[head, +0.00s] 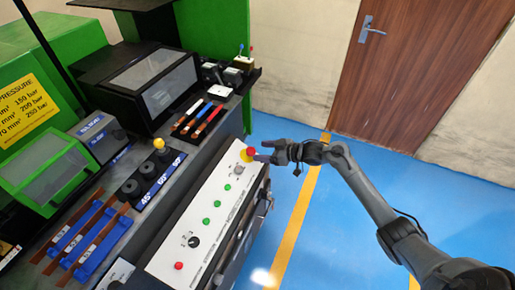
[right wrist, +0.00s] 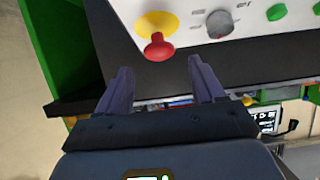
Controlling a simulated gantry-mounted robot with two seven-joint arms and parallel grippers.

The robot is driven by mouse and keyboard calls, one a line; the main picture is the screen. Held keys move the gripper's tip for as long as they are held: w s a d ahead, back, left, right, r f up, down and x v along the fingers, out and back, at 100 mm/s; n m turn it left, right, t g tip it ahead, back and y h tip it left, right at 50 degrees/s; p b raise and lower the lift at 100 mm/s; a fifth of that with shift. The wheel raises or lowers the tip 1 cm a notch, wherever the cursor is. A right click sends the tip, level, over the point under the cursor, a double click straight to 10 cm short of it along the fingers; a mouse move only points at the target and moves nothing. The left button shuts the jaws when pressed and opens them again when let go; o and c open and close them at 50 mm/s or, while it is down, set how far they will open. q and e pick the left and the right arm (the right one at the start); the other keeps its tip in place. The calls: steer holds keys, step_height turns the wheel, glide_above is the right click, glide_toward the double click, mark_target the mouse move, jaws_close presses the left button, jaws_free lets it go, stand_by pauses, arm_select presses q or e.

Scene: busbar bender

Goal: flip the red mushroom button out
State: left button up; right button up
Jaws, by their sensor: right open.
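The red mushroom button (head: 251,151) sits on a yellow base (head: 245,156) at the far end of the white control panel (head: 205,215). In the right wrist view the red mushroom button (right wrist: 158,47) stands out from its yellow disc (right wrist: 156,25), just beyond and between the fingertips. My right gripper (head: 259,151) is open beside the button, with its fingers pointing left toward it. In the right wrist view my right gripper (right wrist: 158,66) shows its two fingers apart with nothing between them. Whether a finger touches the button I cannot tell. My left gripper is not in view.
A grey knob (right wrist: 220,24) sits close to the button, and several green buttons (head: 216,204) line the panel. A black selector (head: 194,242) and a small red button (head: 179,266) are at the near end. Blue floor (head: 330,230) lies clear on the right.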

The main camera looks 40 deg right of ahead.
steer(key=p+v, duration=0.2)
steer(key=v, duration=0.5)
steer(key=shift+r, duration=0.15)
steer(key=shift+s, duration=0.1)
